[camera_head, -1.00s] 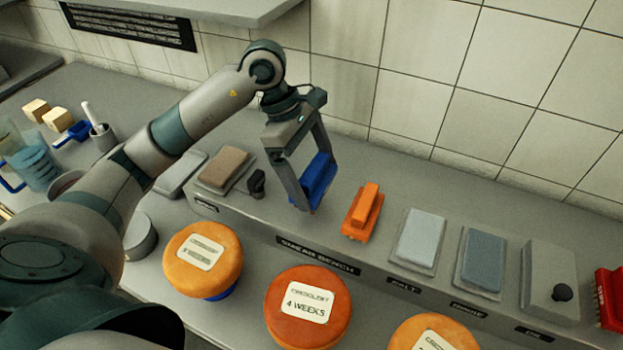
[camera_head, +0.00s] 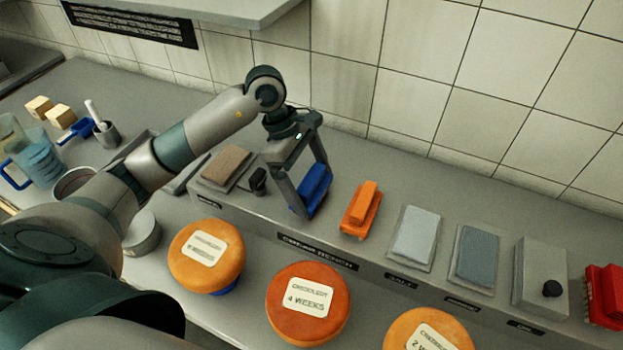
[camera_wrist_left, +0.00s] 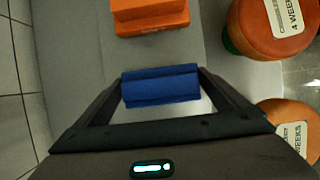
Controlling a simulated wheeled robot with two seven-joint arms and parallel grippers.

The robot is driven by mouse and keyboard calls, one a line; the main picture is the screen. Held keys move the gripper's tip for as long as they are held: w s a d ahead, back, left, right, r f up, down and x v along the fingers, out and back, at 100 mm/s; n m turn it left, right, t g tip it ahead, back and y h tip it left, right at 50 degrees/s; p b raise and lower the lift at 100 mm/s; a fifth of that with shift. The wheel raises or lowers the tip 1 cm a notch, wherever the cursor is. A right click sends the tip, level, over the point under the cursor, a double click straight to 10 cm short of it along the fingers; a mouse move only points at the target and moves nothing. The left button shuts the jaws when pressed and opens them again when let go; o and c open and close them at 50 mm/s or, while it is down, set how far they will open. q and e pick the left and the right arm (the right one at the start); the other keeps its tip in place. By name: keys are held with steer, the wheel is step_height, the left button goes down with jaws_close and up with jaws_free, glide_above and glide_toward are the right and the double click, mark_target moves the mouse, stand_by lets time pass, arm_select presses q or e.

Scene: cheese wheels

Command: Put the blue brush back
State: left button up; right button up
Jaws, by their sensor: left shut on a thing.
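The blue brush (camera_head: 313,187) is between the fingers of my left gripper (camera_head: 306,208), which is shut on it. The brush is at the raised grey shelf, left of the orange brush (camera_head: 361,208); I cannot tell whether it touches the surface. In the left wrist view the blue brush (camera_wrist_left: 161,86) spans the gap between the fingertips (camera_wrist_left: 162,88), with the orange brush (camera_wrist_left: 150,15) just beyond it. My right gripper is not in view.
On the shelf are a brown block (camera_head: 227,166), a dark knob (camera_head: 258,181), a light pad (camera_head: 415,237), a blue-grey pad (camera_head: 478,256) and a red brush (camera_head: 606,296). Cheese wheels (camera_head: 307,303) stand in front. The tiled wall (camera_head: 420,90) rises behind.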

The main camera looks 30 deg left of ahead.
arm_select(q)
steer(key=shift+f, duration=0.1)
steer(key=shift+f, duration=0.1)
steer(key=o, duration=0.7)
steer(key=shift+r, duration=0.25)
